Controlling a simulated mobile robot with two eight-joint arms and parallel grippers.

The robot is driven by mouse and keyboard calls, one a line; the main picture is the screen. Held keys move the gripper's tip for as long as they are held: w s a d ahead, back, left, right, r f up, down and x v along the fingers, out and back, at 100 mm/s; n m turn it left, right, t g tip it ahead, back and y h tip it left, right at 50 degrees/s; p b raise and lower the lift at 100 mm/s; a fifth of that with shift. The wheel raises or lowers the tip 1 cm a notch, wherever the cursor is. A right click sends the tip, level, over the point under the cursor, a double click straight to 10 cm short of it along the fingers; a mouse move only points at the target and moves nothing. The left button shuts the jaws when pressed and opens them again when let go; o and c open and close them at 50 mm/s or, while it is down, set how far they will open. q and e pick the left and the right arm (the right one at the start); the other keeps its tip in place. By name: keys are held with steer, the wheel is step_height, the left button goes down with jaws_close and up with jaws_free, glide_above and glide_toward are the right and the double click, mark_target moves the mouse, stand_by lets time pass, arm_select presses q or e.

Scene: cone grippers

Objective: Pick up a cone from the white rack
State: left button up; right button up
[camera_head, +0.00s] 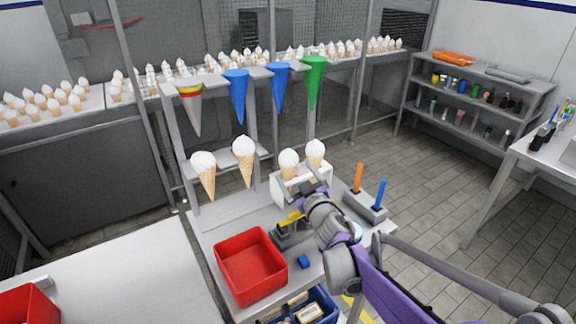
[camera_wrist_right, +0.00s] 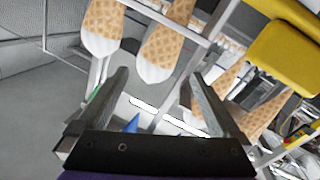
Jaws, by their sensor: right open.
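The white rack (camera_head: 277,188) stands on the grey table in the head view. It holds two upright cones with white tops, a left one (camera_head: 289,160) and a right one (camera_head: 315,150). My right gripper (camera_head: 303,182) is in front of the rack, and its arm hides part of the rack. The gripper also shows in the right wrist view (camera_wrist_right: 158,77), with its fingers wide apart and nothing between them. That view looks upside down. Large cones (camera_wrist_right: 165,40) show beyond the fingers, and one cone (camera_wrist_right: 264,115) is partly behind the right finger. My left gripper is not in view.
Two more cones (camera_head: 203,172) (camera_head: 245,157) hang in a grey stand at the left. Coloured funnels (camera_head: 237,90) are above. A red bin (camera_head: 252,262), a yellow object (camera_head: 290,217) and a holder with orange and blue sticks (camera_head: 366,208) surround the arm.

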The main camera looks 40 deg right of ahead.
mark_target(292, 167)
steer(key=x, duration=0.7)
steer(key=shift+s+d+f, duration=0.15)
steer(key=shift+d+f, duration=0.05)
steer(key=shift+s, duration=0.1)
steer(key=shift+c, duration=0.2)
steer(key=c, duration=0.8)
steer(key=shift+r, duration=0.1)
